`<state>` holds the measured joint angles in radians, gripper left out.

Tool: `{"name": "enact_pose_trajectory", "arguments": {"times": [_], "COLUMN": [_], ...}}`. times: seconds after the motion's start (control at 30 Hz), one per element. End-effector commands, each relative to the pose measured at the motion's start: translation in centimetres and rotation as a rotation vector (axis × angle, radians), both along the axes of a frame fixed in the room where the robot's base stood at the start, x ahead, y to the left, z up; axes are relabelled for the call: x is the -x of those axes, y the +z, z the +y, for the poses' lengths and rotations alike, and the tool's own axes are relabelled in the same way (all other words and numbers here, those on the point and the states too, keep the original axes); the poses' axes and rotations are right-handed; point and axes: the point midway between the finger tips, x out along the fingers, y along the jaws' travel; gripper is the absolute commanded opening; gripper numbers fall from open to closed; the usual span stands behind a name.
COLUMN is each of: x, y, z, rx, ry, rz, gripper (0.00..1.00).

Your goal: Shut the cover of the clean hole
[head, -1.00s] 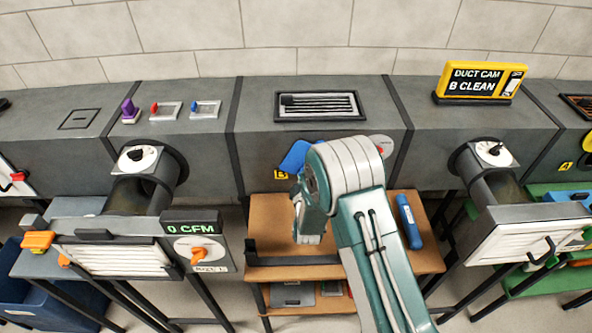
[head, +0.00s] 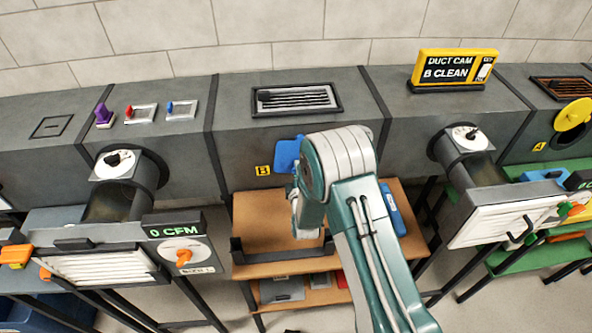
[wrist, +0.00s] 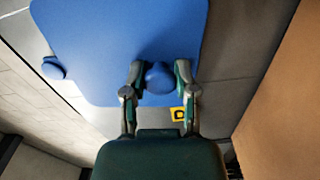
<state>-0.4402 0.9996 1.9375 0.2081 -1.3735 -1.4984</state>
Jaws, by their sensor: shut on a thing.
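The blue cover (head: 287,154) of the hole at label B (head: 263,170) is on the front face of the grey duct, left of my arm. In the wrist view the cover (wrist: 120,35) fills the top, with a small blue pivot-like knob (wrist: 53,68) at its left corner. My gripper (wrist: 159,70) is shut on the cover's round blue handle (wrist: 160,80), at the cover's lower edge. The duct cam display (head: 455,68) reads B CLEAN.
A brown bench (head: 262,215) stands below, with a blue object (head: 391,210) to the right of my arm. Hole A's yellow cover (head: 573,113) is at far right. Duct pipes with white dials stand out on both sides. A 0 CFM display (head: 173,231) is at left.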

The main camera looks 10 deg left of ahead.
Motion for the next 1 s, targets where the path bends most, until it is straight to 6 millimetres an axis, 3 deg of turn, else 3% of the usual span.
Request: {"name": "enact_pose_trajectory", "arguments": {"times": [0.1,0.13,0.2,0.63,1.0], "x": [0.2,0.2,0.2,0.5,6.0], "y": [-0.5,-0.5,-0.5,-0.1,-0.4], "z": [-0.1,-0.1,-0.1,-0.2,-1.3], "rx": [0.004,0.004,0.004,0.000,0.002], "ry": [0.001,0.001,0.001,0.001,0.001], "rz": [0.014,0.014,0.014,0.005,0.009], "gripper": [0.00,0.42,0.73,0.74,0.74]}}
